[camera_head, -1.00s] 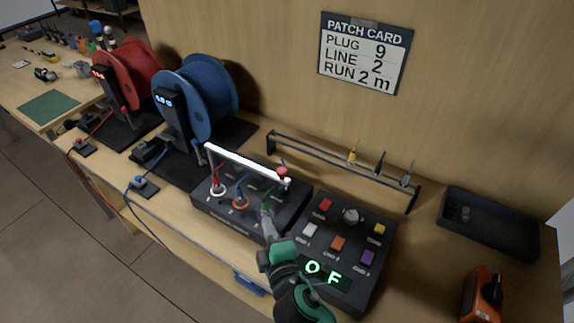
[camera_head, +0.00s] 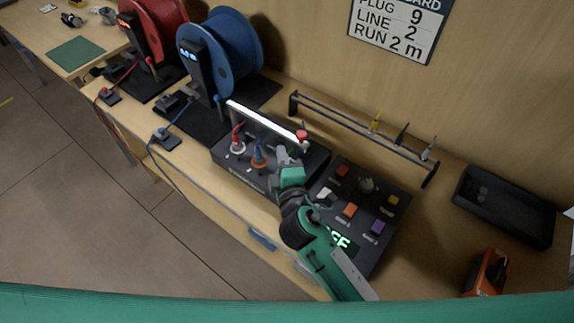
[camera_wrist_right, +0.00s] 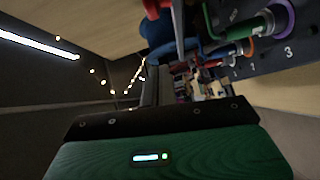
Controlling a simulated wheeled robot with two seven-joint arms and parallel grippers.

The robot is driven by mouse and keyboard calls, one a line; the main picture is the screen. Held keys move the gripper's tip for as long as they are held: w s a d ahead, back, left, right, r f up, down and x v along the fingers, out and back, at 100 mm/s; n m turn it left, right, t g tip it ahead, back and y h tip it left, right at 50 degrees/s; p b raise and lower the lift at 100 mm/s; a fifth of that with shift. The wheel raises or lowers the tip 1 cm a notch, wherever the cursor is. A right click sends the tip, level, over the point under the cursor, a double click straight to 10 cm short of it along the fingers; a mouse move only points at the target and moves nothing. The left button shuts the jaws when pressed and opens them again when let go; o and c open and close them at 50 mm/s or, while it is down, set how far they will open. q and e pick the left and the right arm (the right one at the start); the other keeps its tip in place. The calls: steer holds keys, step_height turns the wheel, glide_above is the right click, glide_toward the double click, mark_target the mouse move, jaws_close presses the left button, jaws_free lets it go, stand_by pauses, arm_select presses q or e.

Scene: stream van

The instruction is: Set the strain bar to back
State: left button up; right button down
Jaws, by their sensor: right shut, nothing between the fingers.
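The strain bar is a white bar (camera_head: 262,118) with a red knob (camera_head: 302,134) at its right end. It runs along the back part of the black socket box (camera_head: 243,176). A red plug (camera_head: 237,138) and a blue plug (camera_head: 258,152) stand in sockets in front of it. My right gripper (camera_head: 283,153) is shut and empty over the right part of this box, in front of the bar's knob end. I cannot tell whether it touches the bar. The right wrist view shows a green plug (camera_wrist_right: 262,24) beside the fingers. My left gripper is out of view.
A black button panel (camera_head: 388,222) lies right of the socket box, partly under my right arm. A low rack (camera_head: 345,127) stands behind. Blue (camera_head: 230,50) and red (camera_head: 160,25) reels stand at the left. A black tray (camera_head: 505,205) is at the right.

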steer(key=shift+w+d+f+p, duration=0.25)
steer(key=shift+w+d+p, duration=0.4)
steer(key=shift+w, duration=0.5)
steer(key=shift+w+d+f+p, duration=0.2)
steer(key=shift+w+d+p, duration=0.15)
steer(key=shift+w+d, duration=0.65)
steer(key=shift+w+a, duration=0.1)
steer(key=shift+a, duration=0.05)
